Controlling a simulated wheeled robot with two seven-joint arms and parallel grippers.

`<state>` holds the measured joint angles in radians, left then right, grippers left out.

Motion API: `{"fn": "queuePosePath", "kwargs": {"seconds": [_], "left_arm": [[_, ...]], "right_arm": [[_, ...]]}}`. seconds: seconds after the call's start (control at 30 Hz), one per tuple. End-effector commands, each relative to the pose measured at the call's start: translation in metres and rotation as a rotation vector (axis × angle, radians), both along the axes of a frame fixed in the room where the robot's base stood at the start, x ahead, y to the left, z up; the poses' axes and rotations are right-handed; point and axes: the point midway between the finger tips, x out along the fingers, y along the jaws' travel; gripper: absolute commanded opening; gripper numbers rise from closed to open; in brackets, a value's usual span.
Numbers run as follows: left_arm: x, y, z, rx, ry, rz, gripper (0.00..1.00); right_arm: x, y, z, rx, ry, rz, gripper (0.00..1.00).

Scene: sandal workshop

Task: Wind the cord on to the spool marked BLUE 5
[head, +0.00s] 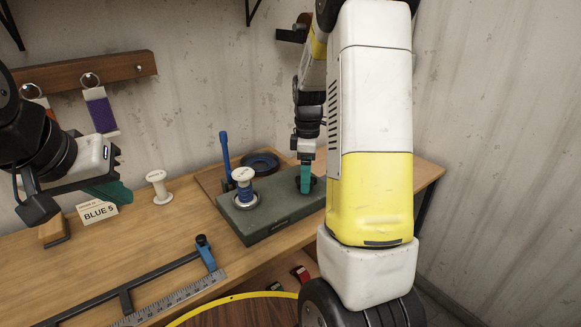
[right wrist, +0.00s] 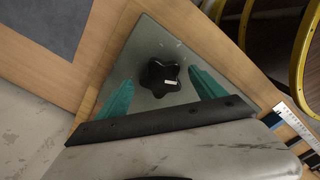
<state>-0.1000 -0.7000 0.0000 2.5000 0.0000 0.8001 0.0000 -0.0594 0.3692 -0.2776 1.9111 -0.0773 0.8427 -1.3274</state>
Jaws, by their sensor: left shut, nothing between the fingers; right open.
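A grey-green winder base (head: 265,218) stands on the bench. A white-topped spool (head: 243,174) with blue cord (head: 244,191) round its core stands upright on a round metal seat there. A black star knob (right wrist: 160,77) is at the base's right end. My right gripper (head: 305,185) points down over it, open, with one teal finger on each side; contact cannot be told. My left gripper (head: 110,192) is shut and empty at the left, near a card reading BLUE 5 (head: 97,213). An empty white spool (head: 159,187) stands right of the card. No spool marking is legible.
A blue upright handle (head: 225,153) and a dark blue dish (head: 260,162) are behind the base. A ruler (head: 175,298) with a blue slider (head: 206,252) lies in front. A wall rack (head: 95,75) holds cord cards. A yellow hoop (head: 232,296) is at the front.

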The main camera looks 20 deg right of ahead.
Motion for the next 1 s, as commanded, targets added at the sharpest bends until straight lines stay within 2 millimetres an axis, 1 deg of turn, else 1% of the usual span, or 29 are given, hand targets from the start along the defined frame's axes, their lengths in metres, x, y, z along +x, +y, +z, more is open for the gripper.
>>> {"fn": "queuePosePath", "kwargs": {"seconds": [0.27,0.3,0.37,0.5,0.57,0.6,0.83,1.0], "left_arm": [[0.0000,0.0000,0.0000,0.000,0.000,0.000,0.00],[0.0000,0.0000,0.0000,0.000,0.000,0.000,0.00],[0.0000,0.0000,0.0000,0.000,0.000,0.000,0.00],[0.0000,0.0000,0.0000,0.000,0.000,0.000,0.00],[0.0000,0.0000,0.0000,0.000,0.000,0.000,0.00],[0.0000,0.0000,0.0000,0.000,0.000,0.000,0.00],[0.0000,0.0000,0.0000,0.000,0.000,0.000,0.00],[0.0000,0.0000,0.0000,0.000,0.000,0.000,0.00]], "right_arm": [[0.0000,0.0000,-0.0019,0.000,0.000,0.000,0.79],[0.0000,0.0000,-0.0018,0.000,0.000,0.000,0.71],[0.0000,0.0000,-0.0018,0.000,0.000,-0.001,0.60],[0.0000,0.0000,-0.0017,0.000,0.000,-0.001,0.32],[0.0001,0.0000,-0.0016,0.000,0.000,-0.001,0.20],[0.0001,0.0000,-0.0016,0.000,0.000,-0.001,0.17],[0.0000,-0.0002,-0.0015,0.000,0.000,-0.025,0.17],[0.0000,-0.0003,-0.0015,0.000,0.000,-0.095,0.17]]}}
